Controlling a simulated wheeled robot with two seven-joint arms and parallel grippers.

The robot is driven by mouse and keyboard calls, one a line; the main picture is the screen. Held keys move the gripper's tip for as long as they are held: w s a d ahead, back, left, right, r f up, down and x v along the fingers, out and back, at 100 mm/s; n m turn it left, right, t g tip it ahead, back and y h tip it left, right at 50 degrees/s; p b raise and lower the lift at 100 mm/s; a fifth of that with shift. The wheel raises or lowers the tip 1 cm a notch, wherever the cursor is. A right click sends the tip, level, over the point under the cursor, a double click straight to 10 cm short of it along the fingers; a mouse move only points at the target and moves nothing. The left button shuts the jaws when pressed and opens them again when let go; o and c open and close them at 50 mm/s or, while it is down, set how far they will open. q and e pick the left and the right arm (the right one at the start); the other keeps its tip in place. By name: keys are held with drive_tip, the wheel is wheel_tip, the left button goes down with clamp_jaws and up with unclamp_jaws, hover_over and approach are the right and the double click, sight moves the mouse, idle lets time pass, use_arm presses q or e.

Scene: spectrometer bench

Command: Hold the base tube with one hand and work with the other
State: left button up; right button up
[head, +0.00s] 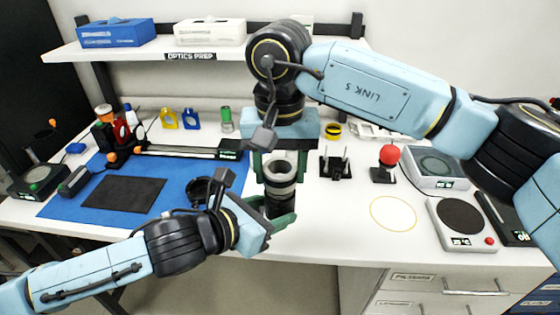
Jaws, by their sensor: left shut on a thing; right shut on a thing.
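The base tube (279,206) is a dark upright cylinder near the front edge of the bench, just right of the blue mat. My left gripper (272,212) is shut on it from the front left, with green fingers at its sides. A grey and black ringed part (280,172) sits in line above the base tube. My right gripper (279,164) comes down from above and is shut on this upper part, one green finger on each side. I cannot tell whether the two parts touch or are threaded together; the fingers hide some of the joint.
A blue mat (60,205) with a dark pad (123,193) lies to the left. A black stand (337,166), a red-ball knob (389,156) and a scale-like device (461,217) stand to the right. A yellow circle (393,213) marks bare bench. A shelf (130,53) runs behind.

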drive_tip(key=shift+f, duration=0.7)
idle(0.5)
